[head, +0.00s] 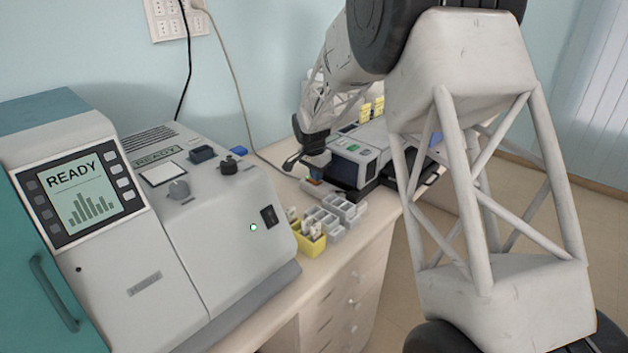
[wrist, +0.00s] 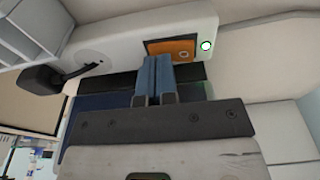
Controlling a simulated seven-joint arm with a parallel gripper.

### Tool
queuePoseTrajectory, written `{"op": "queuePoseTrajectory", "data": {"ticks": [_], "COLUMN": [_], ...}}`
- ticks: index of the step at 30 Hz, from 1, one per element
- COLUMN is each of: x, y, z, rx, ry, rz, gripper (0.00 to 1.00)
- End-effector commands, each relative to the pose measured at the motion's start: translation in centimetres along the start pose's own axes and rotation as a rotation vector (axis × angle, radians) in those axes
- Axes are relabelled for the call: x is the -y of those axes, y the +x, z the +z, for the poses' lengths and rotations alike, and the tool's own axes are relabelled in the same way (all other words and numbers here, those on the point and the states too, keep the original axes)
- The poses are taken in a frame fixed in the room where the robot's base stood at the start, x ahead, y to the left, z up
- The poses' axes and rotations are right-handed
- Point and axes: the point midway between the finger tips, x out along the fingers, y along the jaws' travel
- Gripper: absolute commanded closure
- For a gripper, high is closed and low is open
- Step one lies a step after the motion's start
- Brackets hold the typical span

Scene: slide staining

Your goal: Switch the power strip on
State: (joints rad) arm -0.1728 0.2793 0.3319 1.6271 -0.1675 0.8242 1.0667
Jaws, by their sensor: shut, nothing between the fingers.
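The power strip is a pale bar (wrist: 120,40) across the top of the wrist view, with an orange rocker switch (wrist: 178,47) and a round light (wrist: 206,46) with a green rim beside it. In the head view, the strip (head: 311,188) lies on the bench, partly hidden under my gripper. My gripper (wrist: 154,60) is shut and empty, its blue fingers pressed together. The fingertips overlap the lower left edge of the orange switch in the wrist view. I cannot tell whether they touch it. The gripper also shows in the head view (head: 317,172), pointing down over the strip.
A large grey machine (head: 222,250) and a teal unit with a READY screen (head: 85,195) fill the left. A yellow rack (head: 312,243) and grey trays (head: 336,212) stand near the strip. Another device (head: 352,165) is close behind my gripper. A wall socket (head: 168,22) has cords.

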Motion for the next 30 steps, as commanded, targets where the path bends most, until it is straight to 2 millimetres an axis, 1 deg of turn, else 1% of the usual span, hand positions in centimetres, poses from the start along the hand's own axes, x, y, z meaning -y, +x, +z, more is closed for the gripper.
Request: {"op": "queuePoseTrajectory", "data": {"ticks": [30], "x": [0.0], "y": [-5.7], "z": [-0.9], "rx": [-0.001], "ry": [0.0], "rz": [-0.001], "gripper": [1.0]}}
